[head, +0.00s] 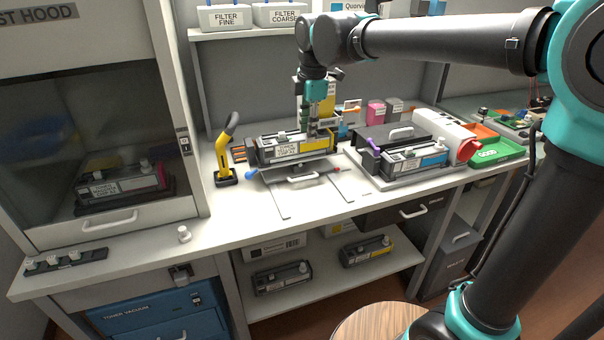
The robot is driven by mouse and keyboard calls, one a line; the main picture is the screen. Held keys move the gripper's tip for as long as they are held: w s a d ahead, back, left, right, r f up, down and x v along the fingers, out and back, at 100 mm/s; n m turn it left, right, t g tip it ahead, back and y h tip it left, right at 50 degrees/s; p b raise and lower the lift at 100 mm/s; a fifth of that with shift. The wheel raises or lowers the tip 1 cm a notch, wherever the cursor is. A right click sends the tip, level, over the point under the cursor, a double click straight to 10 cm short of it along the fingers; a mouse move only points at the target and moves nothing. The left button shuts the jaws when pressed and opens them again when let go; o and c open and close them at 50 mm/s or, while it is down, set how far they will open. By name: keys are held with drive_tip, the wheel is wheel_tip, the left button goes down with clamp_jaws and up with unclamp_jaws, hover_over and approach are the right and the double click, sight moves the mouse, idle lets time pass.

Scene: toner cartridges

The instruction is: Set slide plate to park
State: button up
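The pale slide plate (279,172) lies on the white workbench, left of its middle, with a handle (303,178) on its front edge. Thin lines run forward from it on the bench top. A dark toner cartridge with a yellow label (314,145) sits at the plate's rear. My gripper (317,130) points down at the cartridge, by its top. It is small here and partly lost against the cartridge, so I cannot tell if it touches or whether its fingers are open. I cannot read any park mark.
A yellow hand-held tool (223,158) stands left of the plate. The bench front before the plate is clear. A fume hood stands left.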

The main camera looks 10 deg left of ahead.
approach(302, 179)
drive_tip(key=f, duration=0.2)
drive_tip(key=w+f, duration=0.1)
drive_tip(key=f, duration=0.2)
drive_tip(key=a+f, duration=0.1)
drive_tip(key=f, duration=0.1)
drive_tip(key=shift+w+f, duration=0.2)
clamp_jaws()
idle(0.4)
